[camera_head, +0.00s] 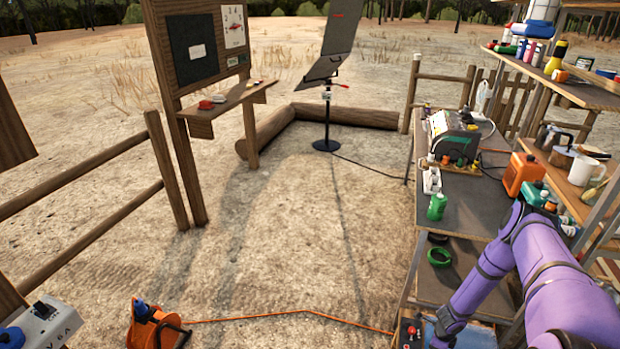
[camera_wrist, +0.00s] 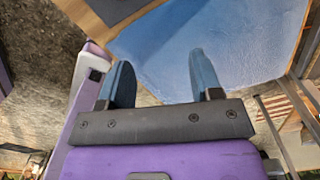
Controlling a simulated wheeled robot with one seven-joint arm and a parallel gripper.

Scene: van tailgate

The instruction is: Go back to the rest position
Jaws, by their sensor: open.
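My gripper (camera_wrist: 160,72) shows in the wrist view with its two blue-grey fingers spread apart and nothing between them. A light blue, rough-looking surface (camera_wrist: 225,45) lies beyond the fingertips; I cannot tell whether they touch it. In the head view my purple arm comes in from the right edge, bends at a raised joint and slopes down toward the bottom edge beside the workbench (camera_head: 468,205). The gripper itself cannot be made out there.
An orange jerrycan (camera_head: 523,175), a green bottle (camera_head: 437,207) and a grey machine (camera_head: 452,137) stand on the bench. Shelves with bottles and a white mug (camera_head: 585,169) rise at the right. An orange cable reel (camera_head: 155,325) sits at the bottom left. The middle ground is mostly clear.

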